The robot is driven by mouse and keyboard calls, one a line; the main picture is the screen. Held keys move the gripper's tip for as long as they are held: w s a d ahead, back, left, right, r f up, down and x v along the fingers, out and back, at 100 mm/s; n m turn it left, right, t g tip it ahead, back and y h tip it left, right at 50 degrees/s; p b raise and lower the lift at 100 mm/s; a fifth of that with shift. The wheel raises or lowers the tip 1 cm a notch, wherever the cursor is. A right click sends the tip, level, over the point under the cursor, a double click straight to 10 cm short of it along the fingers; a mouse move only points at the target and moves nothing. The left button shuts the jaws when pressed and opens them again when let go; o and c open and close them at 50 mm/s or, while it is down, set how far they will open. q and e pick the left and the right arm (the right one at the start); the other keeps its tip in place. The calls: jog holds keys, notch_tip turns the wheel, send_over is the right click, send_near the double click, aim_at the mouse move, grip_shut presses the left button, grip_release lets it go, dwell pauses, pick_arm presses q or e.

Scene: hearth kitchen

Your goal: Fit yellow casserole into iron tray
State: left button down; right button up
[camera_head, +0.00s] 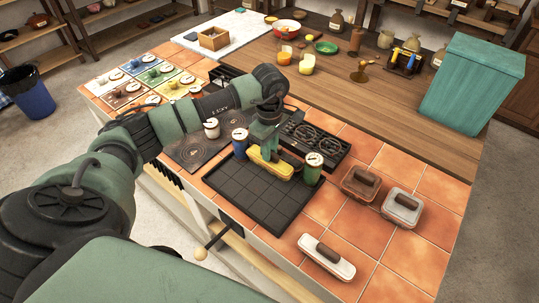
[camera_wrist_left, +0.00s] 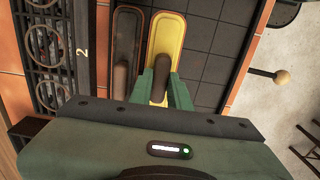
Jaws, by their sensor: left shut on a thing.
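The yellow casserole (camera_head: 283,170), long and narrow with a handle on top, is at the far side of the iron tray (camera_head: 262,199). The tray is flat, dark and marked with a square grid. My left gripper (camera_head: 265,147) is shut on the casserole's handle from above. In the left wrist view the fingers (camera_wrist_left: 165,88) flank that handle, and the yellow casserole (camera_wrist_left: 173,25) lies over the tray's far part, parallel to a dark brown casserole (camera_wrist_left: 127,25) close beside it. Whether the yellow casserole touches the tray floor is hidden. My right gripper is not in view.
A green canister (camera_head: 313,169) and a blue canister (camera_head: 240,143) stand close to the casserole. A brown casserole (camera_head: 360,184), a grey one (camera_head: 402,207) and a white one (camera_head: 326,258) rest on the tiles to the right. The tray's near part is empty.

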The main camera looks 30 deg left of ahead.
pick_arm(q)
notch_tip(320, 180, down, 3)
jog(key=shift+f+p, duration=0.1)
jog(key=shift+p, duration=0.2)
jog(key=c, duration=1.7)
grip_release()
jog(key=shift+f+b, duration=0.15)
jog(key=shift+b, duration=0.15)
jog(key=shift+c, duration=0.2)
jog(key=o, duration=0.4)
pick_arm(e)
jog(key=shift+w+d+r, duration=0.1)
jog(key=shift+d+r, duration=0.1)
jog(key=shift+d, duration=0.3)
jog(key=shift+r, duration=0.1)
